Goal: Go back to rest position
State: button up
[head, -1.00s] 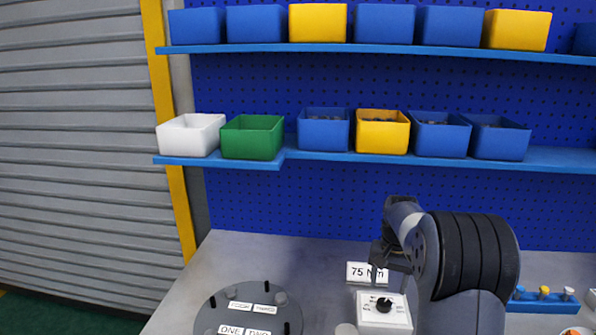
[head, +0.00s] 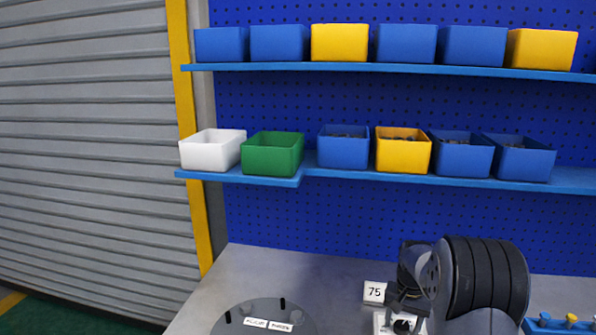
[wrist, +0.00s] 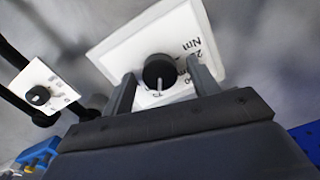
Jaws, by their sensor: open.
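My gripper (wrist: 163,98) is open in the wrist view, with its two fingers apart. Beyond the fingertips is a white panel (wrist: 120,50) with a black round knob (wrist: 159,71) and "Nm" print. The fingers seem to stand apart from the knob, with nothing between them. In the head view my gripper (head: 405,305) is at the lower right, folded down in front of the white dial box (head: 381,325), and my arm hides much of it. Whether it touches the box cannot be told there.
A "75" sign (head: 374,291) stands behind the dial box. A dark round plate (head: 240,313) with pegs and labels lies to the left on the grey bench (head: 300,265). Shelves with bins, including a white bin (head: 211,151) and a green bin (head: 271,155), hang above. A blue rack (head: 560,326) is at right.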

jog(key=shift+r, duration=0.1)
notch_tip(320, 180, up, 11)
notch_tip(320, 180, down, 11)
jog(key=n, duration=1.7)
jog(key=shift+b, duration=0.35)
jog(key=n, duration=0.6)
jog(key=shift+b, duration=0.3)
jog(key=shift+a, duration=0.1)
